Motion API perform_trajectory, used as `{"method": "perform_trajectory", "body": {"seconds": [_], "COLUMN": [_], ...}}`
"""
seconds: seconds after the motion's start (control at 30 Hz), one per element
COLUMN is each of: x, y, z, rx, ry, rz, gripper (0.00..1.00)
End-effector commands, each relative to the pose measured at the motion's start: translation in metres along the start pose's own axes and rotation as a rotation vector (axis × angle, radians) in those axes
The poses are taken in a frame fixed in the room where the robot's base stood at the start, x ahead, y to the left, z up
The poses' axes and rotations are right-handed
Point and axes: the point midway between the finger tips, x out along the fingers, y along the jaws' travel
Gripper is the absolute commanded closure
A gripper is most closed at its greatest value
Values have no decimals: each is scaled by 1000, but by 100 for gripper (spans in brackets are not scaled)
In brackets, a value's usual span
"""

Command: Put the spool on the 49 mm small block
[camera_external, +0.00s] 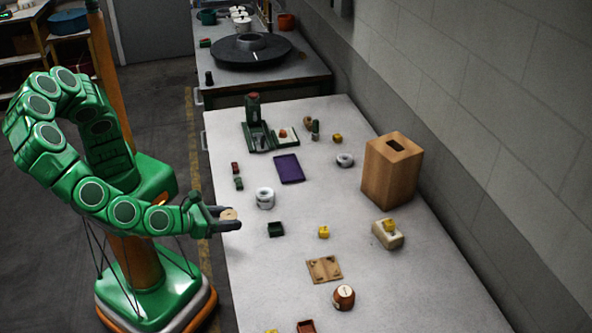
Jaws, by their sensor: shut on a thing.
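My gripper (233,218) is at the left edge of the pale table and is shut on a small tan, rounded piece (229,214), which looks like the spool. The fingers hide part of it, and it appears held above the tabletop. Several small blocks stand on the table: a yellow one (323,232) right of my gripper, another yellow one (337,138) farther back, a red one (235,168) and a dark green one (238,183) near the left edge. I cannot tell which is the 49 mm small block.
A white cylinder (265,198) and a dark green open box (275,229) stand close to my gripper. A purple tray (289,169), a tall wooden box (391,171) and a green press (255,125) are farther off. A flat wooden plate (324,269) lies nearer the front.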

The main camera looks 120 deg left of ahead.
Motion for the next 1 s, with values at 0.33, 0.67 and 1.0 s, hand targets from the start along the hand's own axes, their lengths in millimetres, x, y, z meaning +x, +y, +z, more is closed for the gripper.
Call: {"method": "perform_trajectory", "body": {"seconds": [0.33, 0.67, 1.0], "x": [34, 67, 85], "y": [-74, -129, -156], "z": [31, 69, 90], "rx": [37, 77, 97], "ry": [1, 1, 3], "rz": [-106, -195, -242], "gripper": [80, 80, 80]}}
